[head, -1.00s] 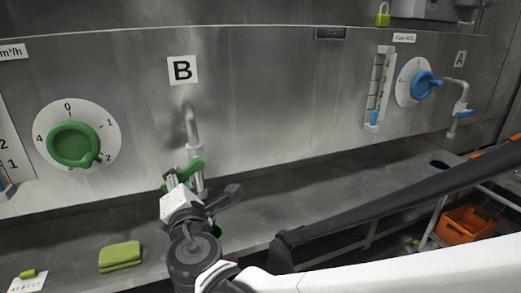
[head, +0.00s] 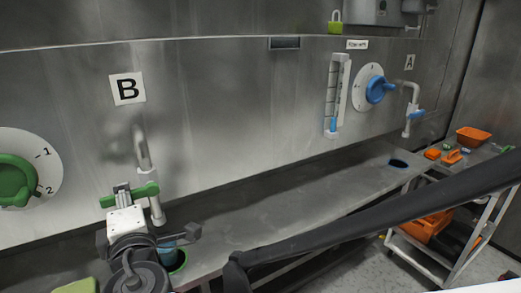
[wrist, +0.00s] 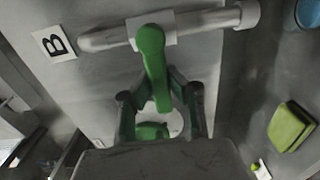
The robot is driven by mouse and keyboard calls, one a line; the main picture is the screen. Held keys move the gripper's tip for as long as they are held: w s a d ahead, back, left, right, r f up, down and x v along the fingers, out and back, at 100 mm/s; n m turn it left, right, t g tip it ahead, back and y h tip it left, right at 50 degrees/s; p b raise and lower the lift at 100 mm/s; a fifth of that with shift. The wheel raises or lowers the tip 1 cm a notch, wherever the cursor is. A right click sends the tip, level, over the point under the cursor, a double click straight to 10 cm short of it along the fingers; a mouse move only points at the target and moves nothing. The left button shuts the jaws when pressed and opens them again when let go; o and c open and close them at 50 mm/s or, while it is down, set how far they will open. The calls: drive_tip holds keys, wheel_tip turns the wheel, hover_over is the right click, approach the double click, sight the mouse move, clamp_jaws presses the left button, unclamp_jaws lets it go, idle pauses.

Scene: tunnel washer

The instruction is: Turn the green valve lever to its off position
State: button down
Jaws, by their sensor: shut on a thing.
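The green valve lever (head: 145,190) sits on the bent metal pipe (head: 142,150) below the B sign. In the head view it lies nearly level, reaching left from the pipe with a slight downward tilt. In the wrist view the lever (wrist: 153,65) runs from the pipe (wrist: 205,22) down between the fingers. My gripper (head: 122,205) is at the lever's left part and shut on it; in the wrist view, the gripper (wrist: 160,108) has one finger on each side of the lever. The gripper body hides part of the valve's surroundings in the head view.
A green-rimmed opening (head: 177,262) lies below the pipe. A green dial (head: 15,180) is left on the wall. A green sponge (wrist: 291,127) lies on the ledge (head: 290,215). The blue dial (head: 379,90), second tap (head: 411,110) and cart (head: 440,262) are to the right.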

idle(0.3)
drive_tip(key=c, duration=1.6)
unclamp_jaws()
drive_tip(key=v, duration=1.2)
